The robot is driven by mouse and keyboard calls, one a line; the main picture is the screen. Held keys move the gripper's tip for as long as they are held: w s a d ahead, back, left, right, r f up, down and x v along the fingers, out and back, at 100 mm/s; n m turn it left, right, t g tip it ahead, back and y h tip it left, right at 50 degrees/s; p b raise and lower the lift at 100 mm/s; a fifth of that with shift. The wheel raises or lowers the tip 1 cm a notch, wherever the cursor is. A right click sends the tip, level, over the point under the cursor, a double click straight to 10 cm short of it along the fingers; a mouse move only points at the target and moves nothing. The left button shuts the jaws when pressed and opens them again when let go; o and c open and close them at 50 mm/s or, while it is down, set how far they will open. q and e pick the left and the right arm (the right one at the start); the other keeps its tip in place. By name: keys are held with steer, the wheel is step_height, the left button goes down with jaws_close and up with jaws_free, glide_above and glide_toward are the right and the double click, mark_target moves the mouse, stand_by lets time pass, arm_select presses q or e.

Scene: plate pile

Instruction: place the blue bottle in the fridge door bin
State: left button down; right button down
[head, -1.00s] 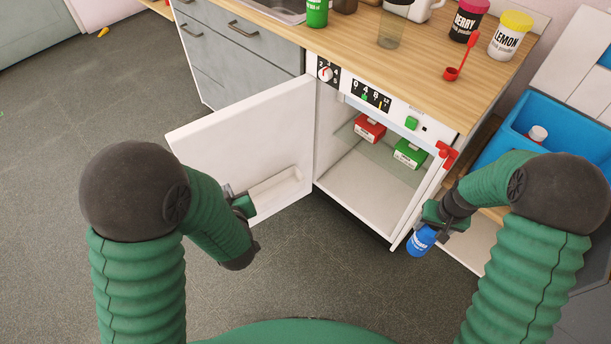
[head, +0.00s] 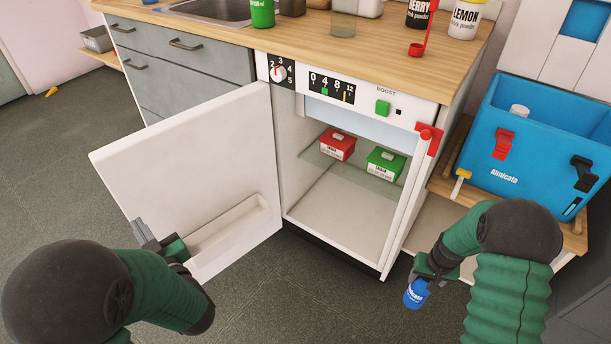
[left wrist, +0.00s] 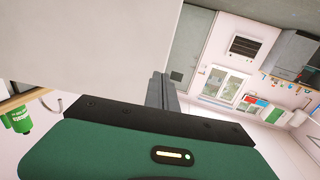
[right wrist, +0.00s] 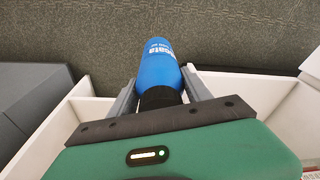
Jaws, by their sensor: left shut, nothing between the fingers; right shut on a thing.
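The blue bottle (head: 416,294) hangs low in my right gripper (head: 428,277), in front of and to the right of the fridge. The right wrist view shows the bottle (right wrist: 160,65) with its dark cap end between the two fingers. The fridge door (head: 170,165) stands open to the left. Its white door bin (head: 235,225) is low on the inner face and looks empty. My left gripper (head: 142,232) is shut and empty beside the door's lower left part, left of the bin. Its closed fingers (left wrist: 163,92) show near the white panel in the left wrist view.
Inside the fridge (head: 340,215), a red box (head: 338,145) and a green box (head: 384,164) sit on a glass shelf. A red handle (head: 429,140) sticks out at its right front edge. A blue crate (head: 520,135) stands at right. Open floor lies before the fridge.

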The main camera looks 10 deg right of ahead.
mark_target(123, 200)
arm_select(q)
steer(key=b+x, duration=0.3)
steer(key=x, duration=0.5)
steer(key=shift+w+a+r, duration=0.1)
